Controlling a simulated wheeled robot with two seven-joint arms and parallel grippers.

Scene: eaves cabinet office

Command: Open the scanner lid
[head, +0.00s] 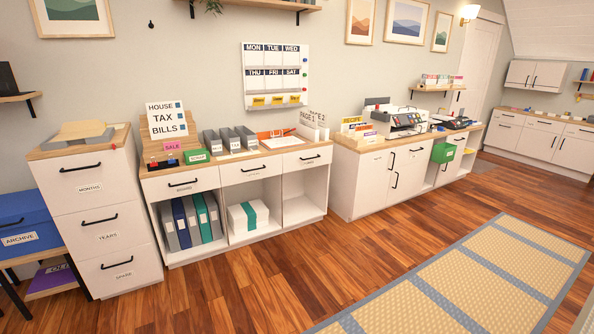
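A white and grey office machine (402,122) stands on the wooden top of the right-hand cabinet (370,185). A low, flat black device (454,122) lies to its right on the same run of cabinets. Either could be the scanner; both are too small here to tell which, or how a lid on them lies. Neither of my grippers is in view, and nothing touches these devices.
A cabinet with binders (190,222) and a drawer unit (104,220) stand to the left along the wall. A green box (443,153) hangs on the right cabinet's front. The wooden floor (270,285) before the cabinets is clear; a woven mat (480,280) lies at right.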

